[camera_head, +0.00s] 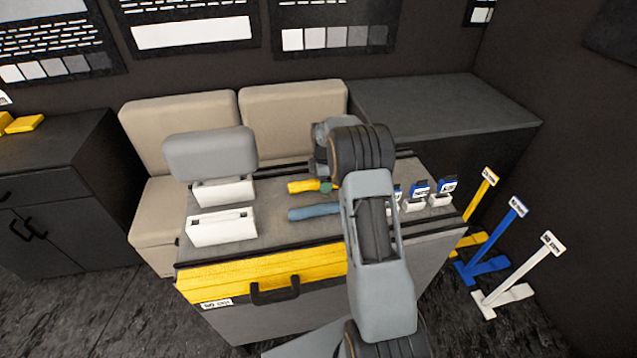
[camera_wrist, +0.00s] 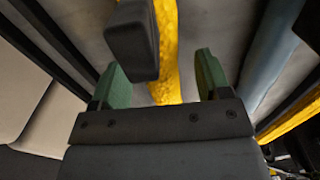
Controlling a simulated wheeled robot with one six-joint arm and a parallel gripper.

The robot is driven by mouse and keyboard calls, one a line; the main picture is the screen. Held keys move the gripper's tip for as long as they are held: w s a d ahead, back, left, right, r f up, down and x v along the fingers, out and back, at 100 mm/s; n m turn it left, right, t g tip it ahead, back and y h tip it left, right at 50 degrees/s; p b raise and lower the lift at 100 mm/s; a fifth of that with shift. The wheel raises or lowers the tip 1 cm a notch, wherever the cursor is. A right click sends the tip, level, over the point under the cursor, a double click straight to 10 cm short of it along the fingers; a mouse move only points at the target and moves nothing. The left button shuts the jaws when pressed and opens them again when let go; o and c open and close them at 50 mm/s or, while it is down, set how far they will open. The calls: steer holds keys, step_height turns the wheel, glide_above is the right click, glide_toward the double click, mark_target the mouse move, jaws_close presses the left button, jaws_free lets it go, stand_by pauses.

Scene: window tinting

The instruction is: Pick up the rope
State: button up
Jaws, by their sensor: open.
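No thing in view is plainly a rope; a long yellow piece (camera_head: 300,186) lying on the grey table top could be it, but I cannot tell for certain. My gripper (camera_head: 326,186) is low over the table at the right end of this piece, largely hidden behind my arm. In the wrist view, the yellow piece (camera_wrist: 166,72) runs between the two green fingers of my open gripper (camera_wrist: 163,78). There is a gap on both sides, and whether the fingers reach around it is unclear. A dark block hides part of it.
A blue-grey roll (camera_head: 313,211) lies just in front, right of the fingers in the wrist view (camera_wrist: 272,45). White holders (camera_head: 222,227) stand left, and small blue-and-white items (camera_head: 441,191) right. A beige bench (camera_head: 190,118) is behind. Coloured stands (camera_head: 515,270) are on the floor.

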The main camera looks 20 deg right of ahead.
steer(key=shift+f, duration=0.7)
steer(key=c, duration=1.1)
